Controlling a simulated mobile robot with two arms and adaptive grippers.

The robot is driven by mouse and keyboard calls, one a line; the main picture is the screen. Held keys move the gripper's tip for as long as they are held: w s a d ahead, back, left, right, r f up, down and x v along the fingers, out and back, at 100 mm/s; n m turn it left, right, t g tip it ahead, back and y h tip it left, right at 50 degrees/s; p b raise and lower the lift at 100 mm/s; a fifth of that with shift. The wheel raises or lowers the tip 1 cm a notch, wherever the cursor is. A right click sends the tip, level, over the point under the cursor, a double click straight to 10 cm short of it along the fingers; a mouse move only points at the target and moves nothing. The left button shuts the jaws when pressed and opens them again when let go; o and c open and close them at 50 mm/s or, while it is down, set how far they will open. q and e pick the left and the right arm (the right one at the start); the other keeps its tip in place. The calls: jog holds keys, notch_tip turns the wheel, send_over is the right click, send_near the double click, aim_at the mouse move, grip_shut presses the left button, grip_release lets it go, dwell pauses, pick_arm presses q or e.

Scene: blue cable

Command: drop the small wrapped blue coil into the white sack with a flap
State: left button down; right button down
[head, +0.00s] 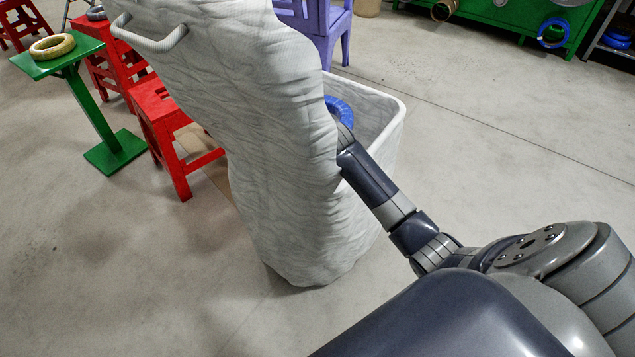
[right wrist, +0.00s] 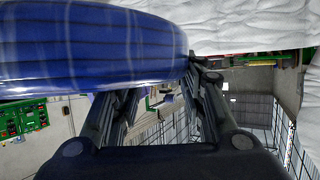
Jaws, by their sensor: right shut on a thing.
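The white sack (head: 270,200) stands on the floor in the middle of the head view, its tall flap raised on the left and its open mouth on the right. The small wrapped blue coil (head: 340,108) shows in part beyond the flap's edge, over the sack's mouth. In the right wrist view the coil (right wrist: 90,45) fills the upper left. My right gripper (right wrist: 155,90) is shut on the coil. In the head view its fingers are mostly hidden behind the flap. I cannot tell how far the coil is below the rim. My left gripper is out of view.
Red stools (head: 165,120) and a green stand (head: 65,65) with a yellowish coil (head: 52,46) are at the left. A purple chair (head: 322,25) is behind the sack. A green cabinet (head: 505,18) with hanging coils is at the back right. Floor around the sack's front is clear.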

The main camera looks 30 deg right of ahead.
jog(key=shift+r, duration=0.2)
jog(key=c, duration=0.9)
grip_release()
jog(key=shift+f, duration=0.1)
jog(key=shift+f, duration=0.2)
jog(key=v, duration=1.2)
jog(key=shift+r, duration=0.2)
